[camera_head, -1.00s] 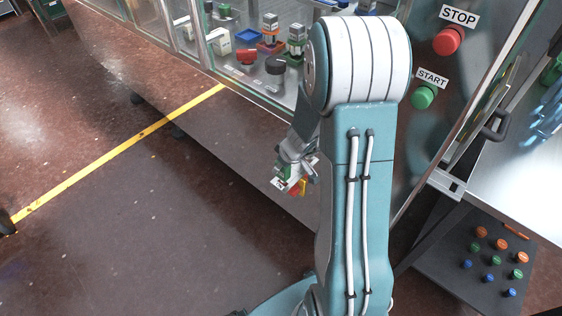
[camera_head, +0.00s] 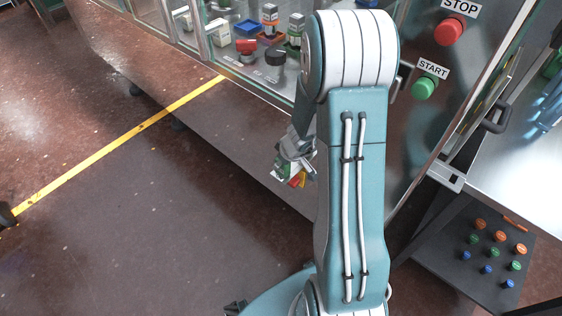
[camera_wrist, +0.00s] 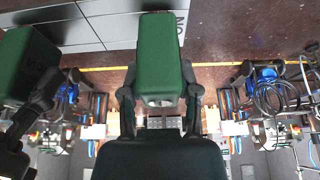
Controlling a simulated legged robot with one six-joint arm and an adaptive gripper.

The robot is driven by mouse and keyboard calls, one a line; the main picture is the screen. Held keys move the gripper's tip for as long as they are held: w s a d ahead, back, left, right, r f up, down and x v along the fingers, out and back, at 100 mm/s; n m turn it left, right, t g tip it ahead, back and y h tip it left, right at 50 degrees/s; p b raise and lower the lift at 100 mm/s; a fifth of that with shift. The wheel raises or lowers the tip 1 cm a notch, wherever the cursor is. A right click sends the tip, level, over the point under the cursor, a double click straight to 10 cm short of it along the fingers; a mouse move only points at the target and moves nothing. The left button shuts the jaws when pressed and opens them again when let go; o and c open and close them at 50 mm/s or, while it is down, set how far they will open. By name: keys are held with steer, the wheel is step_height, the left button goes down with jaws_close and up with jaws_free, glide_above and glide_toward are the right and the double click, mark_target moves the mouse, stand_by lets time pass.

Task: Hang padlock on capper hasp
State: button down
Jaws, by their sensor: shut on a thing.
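In the head view my gripper (camera_head: 290,170) hangs beside the lower front of the machine, partly hidden by my forearm. Small red, yellow, green and white patches show at its fingertips. In the wrist view my gripper (camera_wrist: 160,98) is shut on a green block-like body, which I take for the padlock (camera_wrist: 158,52), with a finger on each side. The capper hasp cannot be clearly identified in either view.
The machine front carries a red STOP button (camera_head: 449,32) and a green START button (camera_head: 424,88). Behind glass stand several small parts. A metal table (camera_head: 510,140) is at the right, with coloured caps on a dark shelf below. The floor at left is open, crossed by a yellow line (camera_head: 120,141).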

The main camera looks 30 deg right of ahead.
steer(key=shift+f, duration=0.35)
stand_by(0.6)
steer(key=shift+c, duration=1.2)
jaws_free()
steer(key=shift+r, duration=0.3)
steer(key=v, duration=1.1)
steer(key=shift+r, duration=0.15)
